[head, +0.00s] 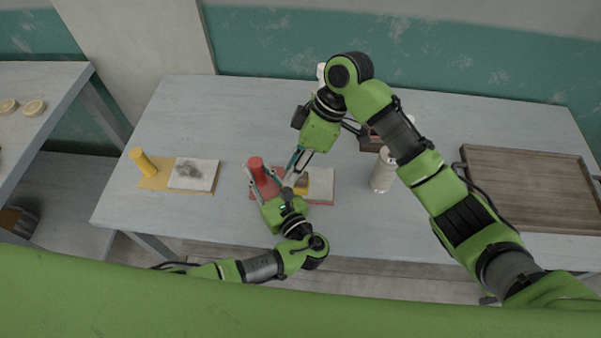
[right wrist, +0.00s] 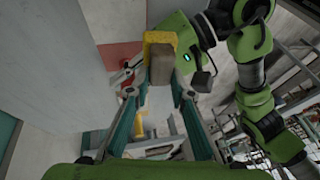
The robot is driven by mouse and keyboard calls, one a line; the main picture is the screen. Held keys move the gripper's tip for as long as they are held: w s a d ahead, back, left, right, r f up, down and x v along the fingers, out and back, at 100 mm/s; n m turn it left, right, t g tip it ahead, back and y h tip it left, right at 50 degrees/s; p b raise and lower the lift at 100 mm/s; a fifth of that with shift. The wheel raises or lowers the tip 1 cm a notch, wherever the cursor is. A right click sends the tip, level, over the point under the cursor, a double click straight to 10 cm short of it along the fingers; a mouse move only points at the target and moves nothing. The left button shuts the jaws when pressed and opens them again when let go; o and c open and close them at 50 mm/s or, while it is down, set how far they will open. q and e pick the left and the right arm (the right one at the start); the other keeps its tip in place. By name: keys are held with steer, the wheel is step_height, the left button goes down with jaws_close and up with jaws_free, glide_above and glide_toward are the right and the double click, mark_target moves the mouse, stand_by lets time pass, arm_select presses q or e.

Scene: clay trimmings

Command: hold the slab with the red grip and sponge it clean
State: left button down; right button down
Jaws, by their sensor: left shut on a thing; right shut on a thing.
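The red grip (head: 257,170) is an upright cylinder on the red board (head: 262,194). My left gripper (head: 268,180) is shut around it. The pale slab (head: 323,190) lies on the right part of this board and is partly hidden; its visible part looks free of dark smears. My right gripper (head: 297,178) is shut on the sponge (head: 319,178), over or on the slab; contact is unclear. In the right wrist view the sponge (right wrist: 161,62) sits between the fingertips, yellow at one end and brown-grey at the other. The red board (right wrist: 118,54) shows behind it.
A yellow grip (head: 143,160) stands on a yellow board at the left with a dark-smeared slab (head: 193,174). A pale bottle (head: 383,172) stands right of the red board. A wooden tray (head: 530,185) lies at far right.

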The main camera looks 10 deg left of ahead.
arm_select(q)
steer(key=c, duration=1.7)
jaws_free()
steer(key=shift+r, duration=0.1)
arm_select(e)
steer(key=shift+w+d, duration=0.15)
arm_select(q)
steer(key=v, duration=1.2)
steer(key=shift+s, duration=0.1)
